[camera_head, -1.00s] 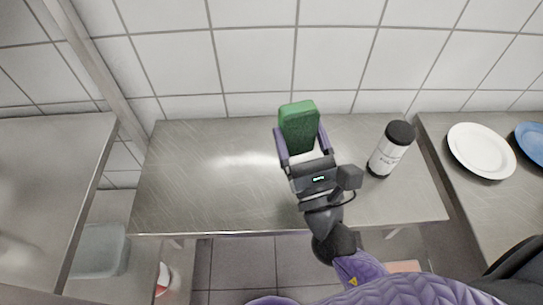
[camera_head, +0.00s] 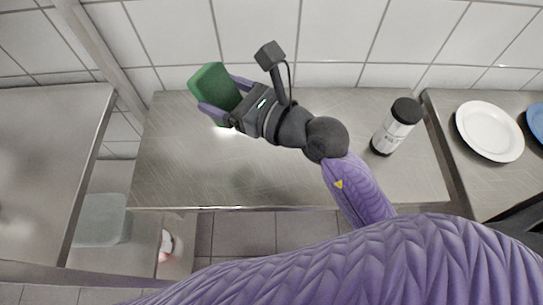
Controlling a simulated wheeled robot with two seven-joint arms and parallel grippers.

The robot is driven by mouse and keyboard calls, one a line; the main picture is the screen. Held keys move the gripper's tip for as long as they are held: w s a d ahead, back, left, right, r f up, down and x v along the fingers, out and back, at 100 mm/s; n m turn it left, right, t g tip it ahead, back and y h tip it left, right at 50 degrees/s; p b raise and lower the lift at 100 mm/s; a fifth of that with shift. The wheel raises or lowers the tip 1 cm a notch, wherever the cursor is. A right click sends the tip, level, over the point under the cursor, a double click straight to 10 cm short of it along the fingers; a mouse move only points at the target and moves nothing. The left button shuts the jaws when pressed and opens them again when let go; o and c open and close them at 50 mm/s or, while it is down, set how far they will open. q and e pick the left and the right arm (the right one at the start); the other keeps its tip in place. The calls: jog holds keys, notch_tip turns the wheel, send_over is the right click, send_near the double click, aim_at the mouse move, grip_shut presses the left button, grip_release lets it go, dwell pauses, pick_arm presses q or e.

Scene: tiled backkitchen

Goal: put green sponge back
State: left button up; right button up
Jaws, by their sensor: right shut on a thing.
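The green sponge (camera_head: 212,86) is a thick green block in the camera_head view, above the back left part of the middle steel table (camera_head: 170,170). My right gripper (camera_head: 222,97) is shut on the sponge, with one purple finger on each side of it. The sponge is tilted and looks held above the table top, near the tiled wall. My left gripper is not in view.
A white bottle with a black cap (camera_head: 397,126) stands on the table's right side. A white plate (camera_head: 490,131) and a blue plate (camera_head: 537,122) are on the right counter. A left counter (camera_head: 50,150) stands across a gap, with a translucent bin (camera_head: 98,220) low down.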

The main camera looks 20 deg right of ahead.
aim_at(224, 128)
jog(key=n+g, duration=0.1)
jog(key=g, duration=0.1)
jog(key=a+f+n+g, duration=0.1)
jog(key=g, duration=0.1)
jog(key=a+n+g, duration=0.1)
jog(key=g, duration=0.1)
jog(key=shift+s+a+f+n+g+h, duration=0.15)
jog(key=shift+s+f+n+g+h, duration=0.15)
jog(key=shift+s+n+g, duration=0.1)
jog(key=n+g+h, duration=0.1)
jog(key=s+d+f+n+g+h, duration=0.1)
jog(key=g, duration=0.1)
jog(key=shift+s+f, duration=0.15)
jog(key=shift+f, duration=0.1)
jog(key=s+d+f+n+g+h, duration=0.1)
jog(key=s+d+g+h, duration=0.1)
jog(key=d+h, duration=0.2)
jog(key=d, duration=0.3)
jog(key=shift+f+p, duration=0.15)
jog(key=shift+p, duration=0.15)
jog(key=f+b, duration=0.1)
jog(key=f, duration=0.4)
jog(key=f+b, duration=0.1)
jog(key=f, duration=0.4)
jog(key=shift+s+d, duration=0.1)
jog(key=shift+d, duration=0.1)
jog(key=o, duration=0.9)
jog(key=shift+r, duration=0.1)
jog(key=p+v, duration=0.2)
jog(key=v, duration=1)
